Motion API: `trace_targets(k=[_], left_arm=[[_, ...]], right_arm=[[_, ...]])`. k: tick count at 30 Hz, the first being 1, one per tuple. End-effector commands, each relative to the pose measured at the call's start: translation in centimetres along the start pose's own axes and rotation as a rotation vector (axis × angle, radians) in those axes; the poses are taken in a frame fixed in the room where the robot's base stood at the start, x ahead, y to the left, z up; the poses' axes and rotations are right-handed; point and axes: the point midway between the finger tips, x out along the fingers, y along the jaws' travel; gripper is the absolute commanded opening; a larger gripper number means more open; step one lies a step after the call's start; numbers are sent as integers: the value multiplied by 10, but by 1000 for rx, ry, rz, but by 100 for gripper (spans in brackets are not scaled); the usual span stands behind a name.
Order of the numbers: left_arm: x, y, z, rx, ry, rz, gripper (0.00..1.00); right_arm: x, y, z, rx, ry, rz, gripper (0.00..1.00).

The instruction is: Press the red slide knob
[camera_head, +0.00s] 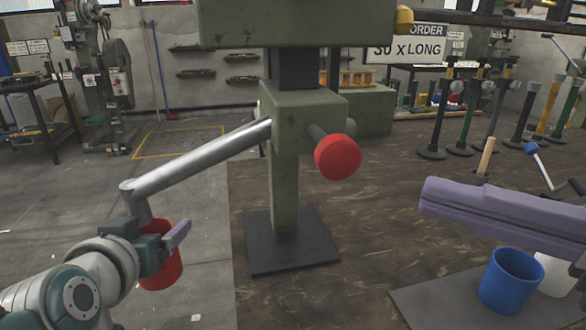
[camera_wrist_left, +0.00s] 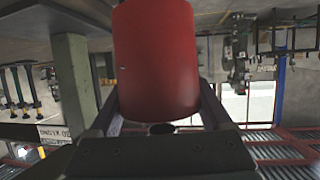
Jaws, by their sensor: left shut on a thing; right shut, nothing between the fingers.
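A grey metal lever (camera_head: 200,158) runs down-left from the slide to a red cylindrical handle (camera_head: 163,272). My left gripper (camera_head: 170,243) is shut on this handle, which also fills the middle of the left wrist view (camera_wrist_left: 156,60) between the fingers. My right gripper (camera_head: 432,200), with long purple fingers, is shut and empty at the right, apart from the knob and lower than it.
A blue cup (camera_head: 510,280) and a white cup (camera_head: 555,272) stand on a dark plate at lower right. Several dark posts stand at the back right. Space between the knob and my right gripper looks clear.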

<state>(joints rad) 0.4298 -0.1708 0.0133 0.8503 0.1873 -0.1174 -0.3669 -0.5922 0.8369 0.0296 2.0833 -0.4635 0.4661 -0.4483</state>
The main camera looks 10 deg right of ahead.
Motion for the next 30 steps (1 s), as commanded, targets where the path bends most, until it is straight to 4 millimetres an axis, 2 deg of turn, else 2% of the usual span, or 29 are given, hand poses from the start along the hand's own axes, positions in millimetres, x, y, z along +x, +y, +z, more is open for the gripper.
trace_targets(k=[6,10,30], left_arm=[[0,0,0,0,1,0,27],[0,0,0,0,1,0,27],[0,0,0,0,1,0,27]], right_arm=[[-30,-1,0,4,-1,-2,0],[-39,0,0,2,0,0,0],[-41,0,0,1,1,1,0]])
